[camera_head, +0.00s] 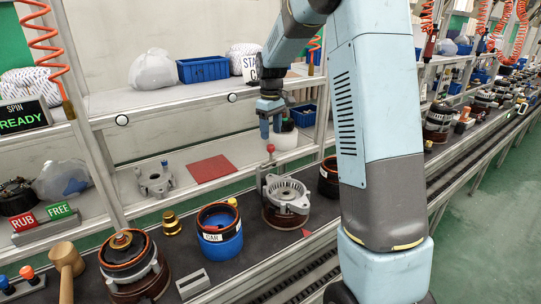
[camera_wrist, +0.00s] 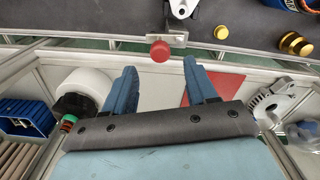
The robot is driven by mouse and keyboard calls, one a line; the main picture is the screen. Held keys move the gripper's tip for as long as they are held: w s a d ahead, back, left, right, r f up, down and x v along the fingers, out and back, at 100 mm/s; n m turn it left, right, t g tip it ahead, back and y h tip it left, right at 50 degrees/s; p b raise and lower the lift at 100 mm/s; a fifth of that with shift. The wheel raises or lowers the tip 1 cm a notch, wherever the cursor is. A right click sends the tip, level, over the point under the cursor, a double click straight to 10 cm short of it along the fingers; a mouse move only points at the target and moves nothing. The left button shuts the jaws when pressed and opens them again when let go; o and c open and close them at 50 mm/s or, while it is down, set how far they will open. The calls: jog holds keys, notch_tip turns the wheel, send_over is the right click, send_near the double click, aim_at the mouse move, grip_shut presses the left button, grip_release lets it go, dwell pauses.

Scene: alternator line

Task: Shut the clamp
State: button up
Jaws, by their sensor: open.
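The clamp has a red knob (camera_head: 270,148) on an upright lever beside a grey metal housing (camera_head: 286,193), which sits on a dark red-brown base on the belt. In the wrist view the red knob (camera_wrist: 160,51) stands in front of the clamp's metal bracket (camera_wrist: 165,38). My gripper (camera_head: 271,128) hangs just above the knob in the head view. In the wrist view my gripper (camera_wrist: 159,68) has its two blue fingers spread apart and empty, with the knob a little beyond the gap between the tips. Contact with the knob is not visible.
A blue-based part (camera_head: 219,244), a gold cap (camera_head: 171,223) and a mallet (camera_head: 66,266) stand to the left. A red mat (camera_head: 211,169) and a loose housing (camera_head: 155,180) lie on the shelf behind. A shelf post (camera_head: 322,100) rises near my arm.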

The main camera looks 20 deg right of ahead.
aim_at(271, 154)
notch_tip(271, 154, down, 10)
jog(key=shift+f, duration=0.1)
dwell(0.4)
jog(key=shift+c, duration=0.5)
jog(key=c, duration=0.9)
jog(key=shift+a, duration=0.15)
jog(key=shift+c, duration=0.3)
